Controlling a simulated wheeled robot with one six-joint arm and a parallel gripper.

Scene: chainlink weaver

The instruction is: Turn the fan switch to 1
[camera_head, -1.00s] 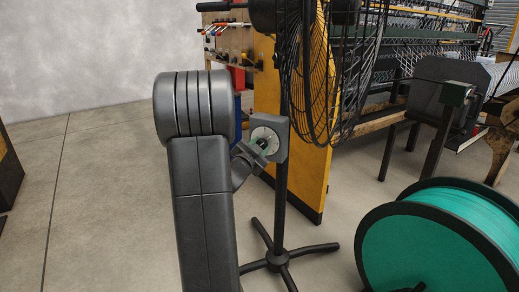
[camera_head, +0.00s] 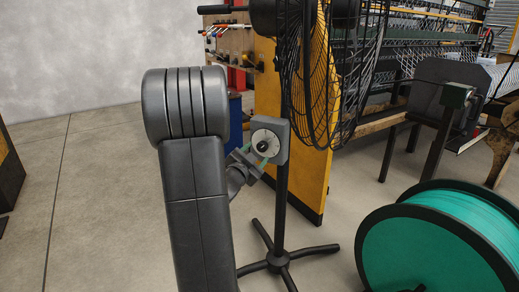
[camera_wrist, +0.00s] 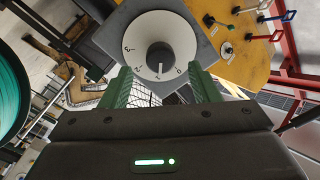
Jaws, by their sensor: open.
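The fan switch (camera_head: 267,142) is a grey box on the fan's stand with a round white dial and a dark knob at its centre. In the wrist view the dial (camera_wrist: 186,36) fills the top middle, with the numbers 0 to 3 along its lower and left side. The knob (camera_wrist: 159,55) seems to point down near the 1, but its exact setting is hard to read. My gripper (camera_wrist: 160,72) is open, its green fingers apart at the dial's lower edge with nothing between them. In the head view, my gripper (camera_head: 256,160) is just left of and below the knob.
The black caged fan (camera_head: 325,70) stands above the switch, its legs (camera_head: 280,262) spread on the floor. A yellow panel (camera_head: 312,180) is behind the stand. A large green spool (camera_head: 420,240) stands at right. Open floor lies at left.

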